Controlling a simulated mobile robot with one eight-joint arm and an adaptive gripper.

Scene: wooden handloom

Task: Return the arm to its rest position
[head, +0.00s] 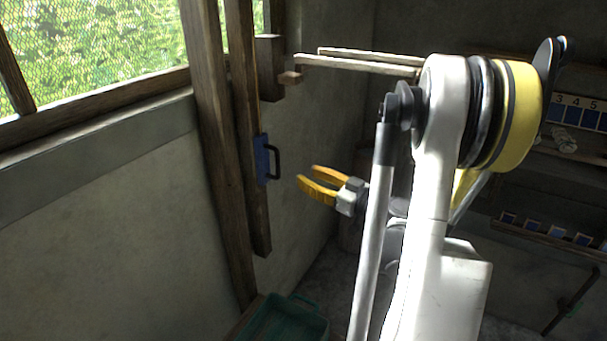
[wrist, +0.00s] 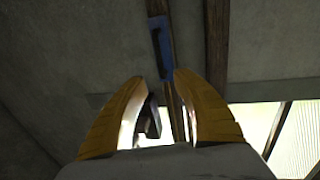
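My gripper (head: 306,184) is in the middle of the head view, with yellow fingers pointing left. The fingers are apart and nothing shows between them. In the head view it stands to the right of a blue plate with a dark handle (head: 267,160) on a wooden post. In the wrist view my gripper (wrist: 158,78) shows two yellow fingers, spread wide. The blue plate (wrist: 161,45) appears beyond the fingertips there, apart from them. My white arm covers much of the right half of the head view.
Wooden posts (head: 213,150) stand by a meshed window (head: 100,50) at left. Wooden bars (head: 350,64) run behind my arm. A green crate (head: 285,318) sits low at centre. Shelves with numbered blue cards (head: 575,112) and more cards (head: 557,232) are at right.

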